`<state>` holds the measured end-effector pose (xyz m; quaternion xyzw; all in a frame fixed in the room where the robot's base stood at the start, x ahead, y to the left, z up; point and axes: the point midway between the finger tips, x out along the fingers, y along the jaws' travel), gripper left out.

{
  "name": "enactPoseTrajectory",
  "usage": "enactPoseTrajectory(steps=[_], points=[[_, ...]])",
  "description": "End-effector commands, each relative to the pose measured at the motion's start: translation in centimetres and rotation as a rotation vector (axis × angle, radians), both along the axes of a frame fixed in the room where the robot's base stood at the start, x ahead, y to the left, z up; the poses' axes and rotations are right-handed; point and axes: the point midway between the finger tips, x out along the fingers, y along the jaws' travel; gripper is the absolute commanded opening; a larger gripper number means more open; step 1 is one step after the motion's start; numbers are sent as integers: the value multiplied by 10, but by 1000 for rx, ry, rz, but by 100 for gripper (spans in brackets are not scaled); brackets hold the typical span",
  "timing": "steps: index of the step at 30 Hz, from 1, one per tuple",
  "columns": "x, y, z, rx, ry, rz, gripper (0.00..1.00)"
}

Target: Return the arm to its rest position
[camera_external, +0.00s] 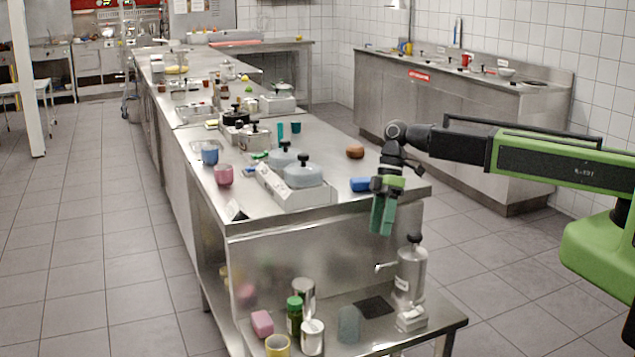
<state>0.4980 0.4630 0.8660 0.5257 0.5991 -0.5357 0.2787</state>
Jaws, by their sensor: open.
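My gripper (382,215) hangs from my black and green arm (520,155), pointing down at the front right corner of the long steel counter (275,222). Its green fingers are open and no object shows between them. The arm is stretched out to the left from the right edge of the picture. A blue object (361,184) lies on the counter just left of the gripper; whether they touch cannot be told.
Below stands a low steel shelf (445,318) with a metal dispenser (411,285), a green jar (295,316) and cans. The counter holds a grey two-dome appliance (300,180), a pink cup (223,174) and a brown bowl (355,152). Tiled floor (500,258) lies clear at right.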

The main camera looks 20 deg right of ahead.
Motion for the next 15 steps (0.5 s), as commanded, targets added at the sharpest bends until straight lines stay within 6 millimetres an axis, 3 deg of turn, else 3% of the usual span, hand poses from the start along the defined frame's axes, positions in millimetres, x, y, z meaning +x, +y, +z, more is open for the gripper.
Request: enactPoseTrajectory(steps=[1,6,15], points=[[-6,-38,5,7,31,-67,60],[-7,-125,-9,-3,31,-48,60],[-3,-236,-39,-101,-39,122,60]])
